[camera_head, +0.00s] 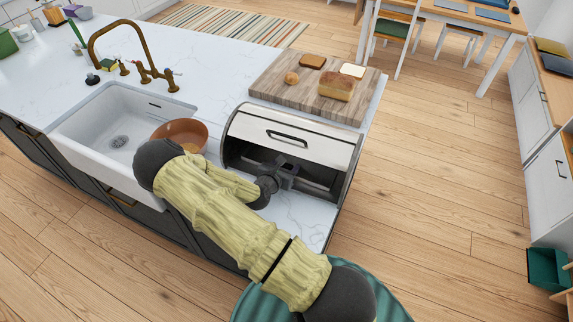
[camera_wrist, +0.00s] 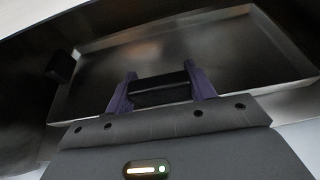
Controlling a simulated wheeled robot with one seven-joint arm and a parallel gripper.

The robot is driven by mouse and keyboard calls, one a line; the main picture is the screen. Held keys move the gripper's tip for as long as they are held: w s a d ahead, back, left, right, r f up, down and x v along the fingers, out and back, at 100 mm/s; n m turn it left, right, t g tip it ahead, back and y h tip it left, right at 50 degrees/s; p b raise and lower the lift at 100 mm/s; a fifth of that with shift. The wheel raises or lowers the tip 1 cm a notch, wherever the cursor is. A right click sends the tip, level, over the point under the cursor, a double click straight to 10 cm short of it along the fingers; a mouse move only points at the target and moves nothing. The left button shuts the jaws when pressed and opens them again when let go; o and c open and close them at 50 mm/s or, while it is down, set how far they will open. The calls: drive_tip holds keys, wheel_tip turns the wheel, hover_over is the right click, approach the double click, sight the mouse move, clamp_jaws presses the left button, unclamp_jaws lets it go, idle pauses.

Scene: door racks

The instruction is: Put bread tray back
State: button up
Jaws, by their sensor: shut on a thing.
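The bread box (camera_head: 290,135) stands on the counter beside the sink, its white lid raised part way and its front open. The bread tray (camera_wrist: 285,84), a shallow metal tray with a raised rim, fills the wrist view and lies inside the box. My gripper (camera_head: 288,180) reaches into the box's opening. In the wrist view its purple-edged fingers (camera_wrist: 161,88) stand on either side of a black piece at the tray's front, which looks like its handle. My gripper is shut on it. In the head view the tray is mostly hidden by my arm and shadow.
A wooden cutting board (camera_head: 270,92) with bread pieces and a loaf (camera_head: 336,86) lies behind the box. A brown bowl (camera_head: 190,130) sits at the right end of the white sink (camera_head: 75,137), close to my arm. Bare counter (camera_head: 300,222) shows in front of the box.

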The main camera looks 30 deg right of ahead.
drive_tip(key=o, duration=1.1)
drive_tip(key=shift+f, duration=0.1)
drive_tip(key=shift+a, duration=0.1)
drive_tip(key=b+v, duration=0.2)
drive_tip(key=v, duration=1)
drive_tip(key=shift+b, duration=0.4)
